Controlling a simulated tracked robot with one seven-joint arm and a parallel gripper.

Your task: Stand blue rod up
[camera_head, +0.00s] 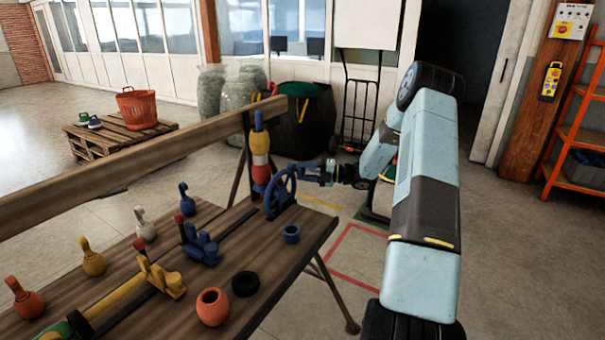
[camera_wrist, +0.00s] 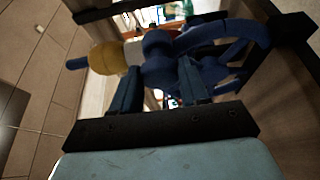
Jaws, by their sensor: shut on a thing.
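A blue rod end (camera_head: 258,118) points up from the top of a stack of yellow, white and red floats at the far end of the bench; it also shows in the wrist view (camera_wrist: 77,63). A short blue lever (camera_head: 183,231) with a red knob leans slightly left on its blue base. A blue spoked wheel (camera_head: 268,203) stands upright at the bench's far edge. My gripper (camera_head: 304,171) is at the wheel's right side. In the wrist view its fingers (camera_wrist: 158,85) are around a blue part that appears to belong to the wheel (camera_wrist: 240,30). The exact contact is partly hidden.
A blue ring (camera_head: 291,234), a black ring (camera_head: 245,284) and an orange pot (camera_head: 212,307) sit on the bench's right side. Several hooked floats and a yellow lever (camera_head: 160,276) are to the left. A wooden beam (camera_head: 120,160) runs above the bench's far side.

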